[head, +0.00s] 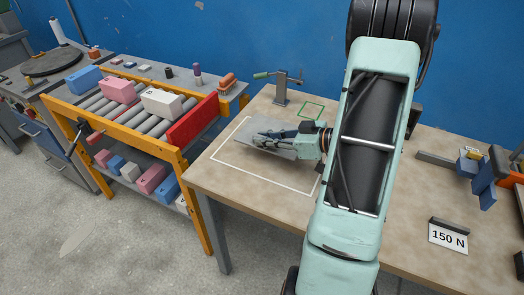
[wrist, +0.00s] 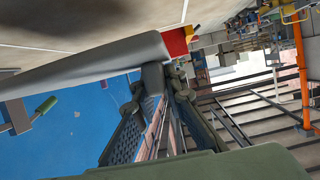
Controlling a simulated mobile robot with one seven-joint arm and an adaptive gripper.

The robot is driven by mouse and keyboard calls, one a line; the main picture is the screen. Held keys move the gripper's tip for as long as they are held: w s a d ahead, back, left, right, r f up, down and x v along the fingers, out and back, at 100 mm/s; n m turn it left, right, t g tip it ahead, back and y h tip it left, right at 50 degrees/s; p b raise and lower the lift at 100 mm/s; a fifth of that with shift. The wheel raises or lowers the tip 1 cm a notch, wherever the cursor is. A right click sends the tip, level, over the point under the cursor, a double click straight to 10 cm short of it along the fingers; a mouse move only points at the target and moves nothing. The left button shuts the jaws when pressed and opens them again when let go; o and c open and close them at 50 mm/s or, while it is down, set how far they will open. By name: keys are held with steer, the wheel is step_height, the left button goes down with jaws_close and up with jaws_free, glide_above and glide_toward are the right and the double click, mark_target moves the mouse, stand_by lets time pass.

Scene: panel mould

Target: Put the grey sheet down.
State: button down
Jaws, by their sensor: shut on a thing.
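The grey sheet (head: 285,152) is over the near left part of the wooden table, within the white outline (head: 262,181). My gripper (head: 268,138) is shut on it, with the fingers lying low and nearly level. In the wrist view the sheet (wrist: 95,75) is a long pale grey band, seen nearly edge-on. The fingertips of my gripper (wrist: 158,78) meet its edge there. I cannot tell whether the sheet touches the table or hangs just above it.
A clamp stand with a green handle (head: 280,88) stands behind the outline, beside a green square outline (head: 312,110). A roller rack (head: 185,150) with coloured blocks is at left.

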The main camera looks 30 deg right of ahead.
mark_target(261, 159)
steer(key=shift+w+a+f, duration=0.2)
steer(key=shift+w+f, duration=0.5)
steer(key=shift+f, duration=0.15)
steer(key=f, duration=0.2)
steer(key=f+b, duration=0.1)
steer(key=shift+w+f, duration=0.2)
steer(key=shift+w, duration=0.1)
steer(key=shift+f, duration=0.1)
steer(key=shift+f, duration=0.6)
steer(key=c, duration=2)
jaws_free()
steer(key=shift+o, duration=0.2)
